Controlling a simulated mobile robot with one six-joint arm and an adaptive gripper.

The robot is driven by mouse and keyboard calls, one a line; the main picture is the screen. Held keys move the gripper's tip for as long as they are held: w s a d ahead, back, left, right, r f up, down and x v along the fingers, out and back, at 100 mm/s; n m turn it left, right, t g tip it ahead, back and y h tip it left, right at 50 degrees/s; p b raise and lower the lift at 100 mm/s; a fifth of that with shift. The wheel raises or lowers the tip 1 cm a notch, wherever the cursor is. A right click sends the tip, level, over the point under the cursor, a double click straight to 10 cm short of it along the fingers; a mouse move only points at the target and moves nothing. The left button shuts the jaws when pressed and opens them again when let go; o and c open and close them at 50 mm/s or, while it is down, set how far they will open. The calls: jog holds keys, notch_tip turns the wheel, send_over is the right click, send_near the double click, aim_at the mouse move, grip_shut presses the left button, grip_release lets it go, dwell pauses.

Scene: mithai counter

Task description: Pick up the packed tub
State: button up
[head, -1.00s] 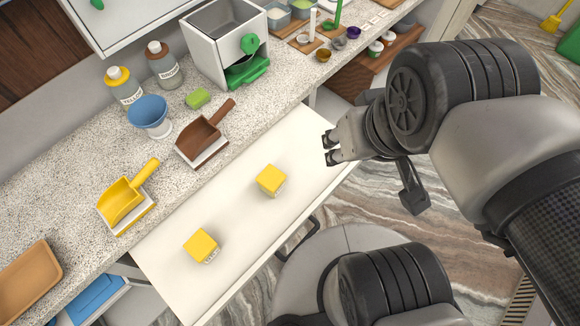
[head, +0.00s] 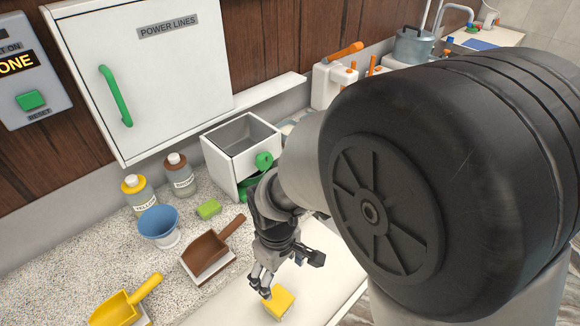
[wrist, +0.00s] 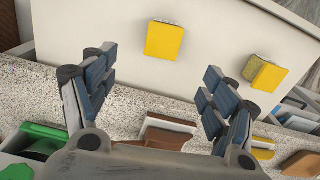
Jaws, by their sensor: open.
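Two small tubs with yellow lids stand on the cream pull-out board (wrist: 95,25). In the wrist view one yellow-lidded tub (wrist: 165,41) is ahead of my fingers, a little above the gap between them. The other yellow-lidded tub (wrist: 268,77) is to the right, and a grainy yellowish side of it shows. In the head view one yellow tub (head: 281,303) is beside my fingertips, partly behind them; the second is out of that view. My gripper (wrist: 153,64) is open and empty, its blue pads wide apart. It also shows in the head view (head: 262,288). I cannot tell which tub is packed.
A white box (head: 222,160) stands behind my arm. My arm hides much of the right side.

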aim_at(278, 299)
jog(key=f+b, duration=0.4)
jog(key=f, duration=0.9)
jog(key=shift+a, duration=0.2)
notch_tip(278, 299, down, 5)
jog(key=shift+s+a+f+b, duration=0.1)
jog(key=shift+s+a+b, duration=0.05)
jog(key=shift+b, duration=1.05)
jog(key=c, duration=1.2)
